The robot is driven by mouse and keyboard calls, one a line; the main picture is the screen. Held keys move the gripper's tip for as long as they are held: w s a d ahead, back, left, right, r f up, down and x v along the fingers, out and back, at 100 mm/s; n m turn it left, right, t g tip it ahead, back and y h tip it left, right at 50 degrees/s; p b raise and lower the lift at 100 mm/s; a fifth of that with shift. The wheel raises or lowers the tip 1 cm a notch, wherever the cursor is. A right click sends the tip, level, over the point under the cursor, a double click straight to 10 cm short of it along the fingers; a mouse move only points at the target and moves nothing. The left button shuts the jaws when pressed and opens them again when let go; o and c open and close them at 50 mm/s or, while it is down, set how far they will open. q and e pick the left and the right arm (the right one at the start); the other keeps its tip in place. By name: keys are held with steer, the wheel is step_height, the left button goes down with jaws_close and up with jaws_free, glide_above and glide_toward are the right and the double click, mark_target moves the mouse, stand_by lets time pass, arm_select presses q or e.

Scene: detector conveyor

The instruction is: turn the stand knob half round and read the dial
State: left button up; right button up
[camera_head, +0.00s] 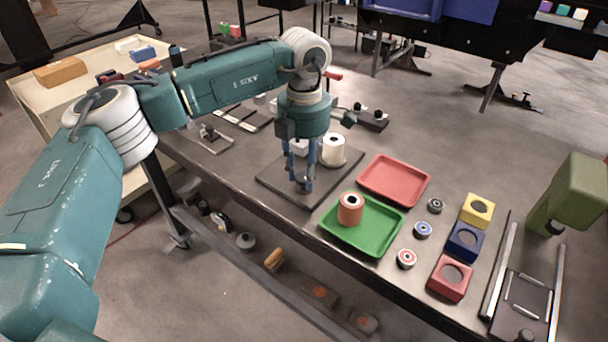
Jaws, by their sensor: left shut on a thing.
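My left gripper (303,184) points straight down over a dark square plate (272,184) near the middle of the table. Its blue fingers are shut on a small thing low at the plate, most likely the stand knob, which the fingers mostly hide. A white cylinder (333,150) stands upright on the plate just behind and right of the fingers. A pale part shows behind the gripper. I cannot make out a dial face or its reading. My right gripper is not in view.
Right of the plate are a green tray (376,240) with an orange cylinder (350,208) and a red tray (394,180). Small round pieces and yellow, blue and red blocks (450,278) lie further right. An olive machine (575,195) stands at the right edge.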

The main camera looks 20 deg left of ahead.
mark_target(304, 176)
arm_select(q)
steer(key=m+b, duration=0.1)
steer(key=m, duration=0.4)
steer(key=shift+m, duration=0.3)
steer(key=m+b, duration=0.1)
steer(key=m, duration=0.4)
steer(key=shift+r+m, duration=0.1)
steer(key=shift+m, duration=0.2)
steer(key=o, duration=1.2)
steer(key=shift+c, duration=0.2)
step_height(304, 176, up, 12)
